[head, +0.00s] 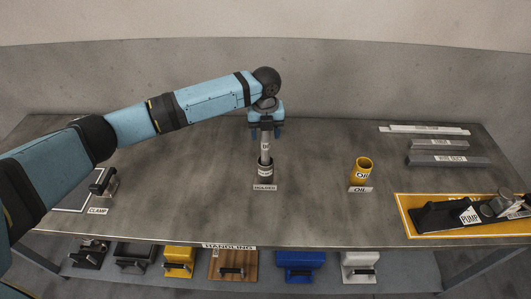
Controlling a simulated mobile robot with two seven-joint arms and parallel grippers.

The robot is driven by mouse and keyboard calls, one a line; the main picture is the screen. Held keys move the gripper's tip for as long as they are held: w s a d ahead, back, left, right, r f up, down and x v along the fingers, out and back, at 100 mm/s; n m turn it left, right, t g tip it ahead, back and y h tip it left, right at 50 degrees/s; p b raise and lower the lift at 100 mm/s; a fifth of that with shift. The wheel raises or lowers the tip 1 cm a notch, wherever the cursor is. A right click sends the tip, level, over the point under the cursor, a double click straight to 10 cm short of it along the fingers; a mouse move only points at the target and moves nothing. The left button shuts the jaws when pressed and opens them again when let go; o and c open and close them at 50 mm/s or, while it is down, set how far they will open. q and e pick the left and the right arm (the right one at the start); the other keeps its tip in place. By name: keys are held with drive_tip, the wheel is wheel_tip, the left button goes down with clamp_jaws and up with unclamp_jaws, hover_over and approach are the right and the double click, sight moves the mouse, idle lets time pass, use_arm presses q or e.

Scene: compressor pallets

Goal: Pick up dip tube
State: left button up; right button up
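The dip tube (265,149) is a slim grey tube with a small label. It stands upright in the dark holder (265,173), which sits mid-table behind its HOLDER label. My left gripper (265,133) points down directly above the holder. Its blue fingertips are spread, one on each side of the tube's upper end, with a visible gap to the tube. The tube's lower end is hidden inside the holder. My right gripper is not in view.
A yellow oil cup (361,169) stands right of the holder. A pump (468,213) lies on a yellow-edged mat at the right. Grey bars (448,160) lie at the back right. A clamp (104,183) is at the left. Several handled items sit on the lower shelf.

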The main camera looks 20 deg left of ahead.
use_arm(q)
clamp_jaws()
drive_tip(key=shift+r, duration=0.15)
